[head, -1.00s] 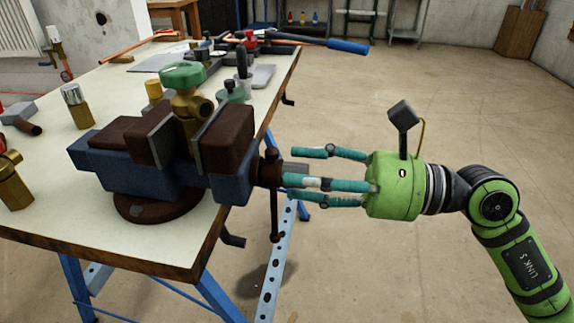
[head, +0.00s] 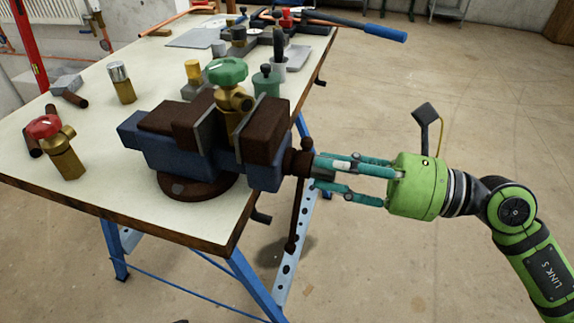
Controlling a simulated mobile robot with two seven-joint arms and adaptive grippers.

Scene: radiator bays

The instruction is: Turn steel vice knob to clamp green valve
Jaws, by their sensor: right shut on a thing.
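The blue vice (head: 160,152) with rust-brown jaws is mounted at the table's right edge. The green-capped brass valve (head: 227,72) stands upright between the jaws; I cannot tell whether both jaw plates touch it. The vice knob (head: 297,163) is a dark brown screw end on the vice's right side, with a long bar (head: 297,215) hanging nearly vertical through it. My right gripper (head: 314,172) comes from the right, level with the knob, and its teal fingers are shut on it, partly hiding it. My left gripper is not in view.
A red-capped brass valve (head: 58,147) and a chrome-topped fitting (head: 121,83) stand left of the vice. The floor right of the table is clear.

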